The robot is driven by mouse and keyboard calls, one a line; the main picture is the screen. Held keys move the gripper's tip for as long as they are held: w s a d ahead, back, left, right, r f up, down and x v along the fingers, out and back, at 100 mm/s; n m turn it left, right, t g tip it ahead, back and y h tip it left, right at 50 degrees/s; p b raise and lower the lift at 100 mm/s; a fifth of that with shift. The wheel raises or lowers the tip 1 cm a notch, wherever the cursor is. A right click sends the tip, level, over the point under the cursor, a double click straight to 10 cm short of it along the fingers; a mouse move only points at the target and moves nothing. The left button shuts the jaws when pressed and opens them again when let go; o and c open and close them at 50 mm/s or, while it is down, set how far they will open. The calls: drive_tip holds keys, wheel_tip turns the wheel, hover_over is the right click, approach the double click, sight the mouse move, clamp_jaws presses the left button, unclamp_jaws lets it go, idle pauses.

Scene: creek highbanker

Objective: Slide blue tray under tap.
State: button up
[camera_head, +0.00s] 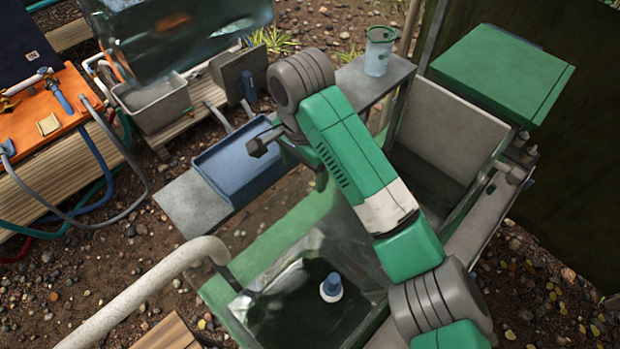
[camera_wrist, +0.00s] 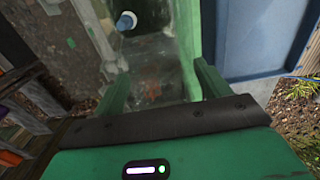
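The blue tray (camera_head: 232,172) is a shallow rectangular tray lying on a grey shelf, left of my arm in the head view. My arm covers part of its right side. In the wrist view a blue panel that looks like the tray (camera_wrist: 262,40) is at the upper right, just beyond my right-hand finger. My gripper (camera_wrist: 160,82) is open, its two green fingers apart with nothing held between them. In the head view my gripper is mostly hidden behind the arm, close to the tray's right side. I cannot tell which fitting is the tap.
A clear-walled tank with a small blue-and-white object (camera_head: 332,289) stands below my arm. A cup (camera_head: 379,50) stands on the shelf's far end. A white pipe (camera_head: 150,290) crosses the lower left. An orange board (camera_head: 45,115) with hoses is at left. The shelf left of the tray is bare.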

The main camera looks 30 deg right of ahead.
drive_tip(key=s, duration=0.2)
drive_tip(key=s+a, duration=0.1)
drive_tip(key=s, duration=0.2)
drive_tip(key=shift+s+a, duration=0.15)
drive_tip(key=shift+s, duration=0.1)
drive_tip(key=c, duration=0.5)
drive_tip(key=shift+s+a, duration=0.35)
drive_tip(key=shift+s, duration=0.1)
drive_tip(key=w+a+r+n+t+y, duration=0.1)
drive_tip(key=w+a+r+n+t, duration=0.3)
drive_tip(key=a, duration=0.4)
drive_tip(key=w+a+r+n+t+y, duration=0.1)
drive_tip(key=w+a+r+n+t, duration=0.25)
drive_tip(key=w+a+r, duration=0.35)
drive_tip(key=s+a+r+n+t+y, duration=0.1)
drive_tip(key=a+r+n+t, duration=0.1)
drive_tip(key=a+r+t, duration=0.3)
drive_tip(key=s+a+r+n+t+y, duration=0.1)
drive_tip(key=a+r+n+t, duration=0.15)
drive_tip(key=r, duration=0.45)
drive_tip(key=s+d+r+n+t+h, duration=0.3)
drive_tip(key=s+r+t, duration=0.7)
drive_tip(key=s+r, duration=0.5)
wheel_tip(320, 180, up, 2)
drive_tip(key=shift+d+r+h, duration=0.1)
drive_tip(key=shift+d+h, duration=0.1)
drive_tip(key=shift+h, duration=0.3)
